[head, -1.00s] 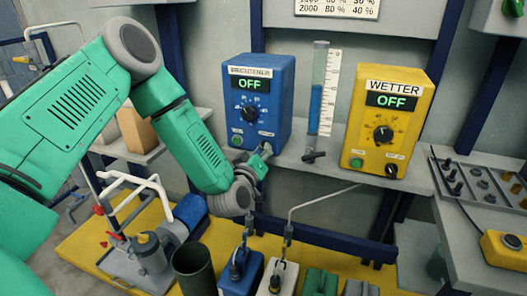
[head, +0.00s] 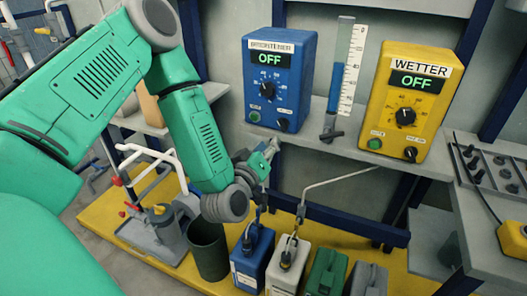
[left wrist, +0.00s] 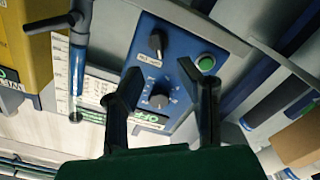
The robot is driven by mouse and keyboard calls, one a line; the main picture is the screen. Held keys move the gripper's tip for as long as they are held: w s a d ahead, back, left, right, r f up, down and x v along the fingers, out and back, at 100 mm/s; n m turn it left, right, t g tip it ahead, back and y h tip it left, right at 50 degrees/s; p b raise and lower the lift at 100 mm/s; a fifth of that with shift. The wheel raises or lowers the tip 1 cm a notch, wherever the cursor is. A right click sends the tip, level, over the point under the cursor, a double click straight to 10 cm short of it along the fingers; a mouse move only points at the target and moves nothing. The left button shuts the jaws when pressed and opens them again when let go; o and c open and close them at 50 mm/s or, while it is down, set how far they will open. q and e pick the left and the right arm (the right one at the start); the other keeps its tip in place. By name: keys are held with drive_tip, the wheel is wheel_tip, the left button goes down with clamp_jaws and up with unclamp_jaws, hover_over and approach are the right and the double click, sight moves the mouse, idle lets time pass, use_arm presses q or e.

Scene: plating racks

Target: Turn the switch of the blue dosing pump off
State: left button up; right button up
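The blue dosing pump (head: 293,75), labelled BRIGHTENER, stands on the shelf and its display reads OFF in green. Its black switch (head: 283,125) is at the lower right of the face, a green button (head: 255,116) at the lower left, and a dial (head: 266,88) above. My left gripper (head: 271,150) is just below and in front of the pump, apart from the switch. In the left wrist view my gripper (left wrist: 160,78) is open and empty; the switch (left wrist: 157,40) shows beyond the gap between the fingers. My right gripper is out of view.
A yellow pump (head: 407,100) labelled WETTER, also reading OFF, stands to the right. A blue-filled measuring tube (head: 338,85) with a valve stands between the pumps. Several canisters, including a blue one (head: 252,262), stand below the shelf.

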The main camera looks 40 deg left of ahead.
use_arm(q)
drive_tip(key=shift+v, duration=1.55)
drive_tip(key=s+d+f+m+g+h, duration=0.3)
drive_tip(key=s+d+f+m+g, duration=0.15)
drive_tip(key=f, duration=0.35)
drive_tip(key=s+d+f+m+g+h, duration=0.3)
drive_tip(key=s+d+f+g, duration=0.15)
drive_tip(key=f, duration=0.45)
drive_tip(key=s+a+f+m+g, duration=0.1)
drive_tip(key=s+f+g, duration=0.2)
drive_tip(key=s, duration=0.6)
drive_tip(key=s+a+f+m+g+y, duration=0.1)
drive_tip(key=s+f+m+g, duration=0.1)
drive_tip(key=s, duration=0.7)
drive_tip(key=f+g, duration=0.1)
drive_tip(key=g, duration=0.1)
drive_tip(key=shift+s+a+f+g+y, duration=0.3)
drive_tip(key=shift+s+a+f+g, duration=0.05)
drive_tip(key=shift+f+g, duration=0.05)
drive_tip(key=shift+w, duration=0.15)
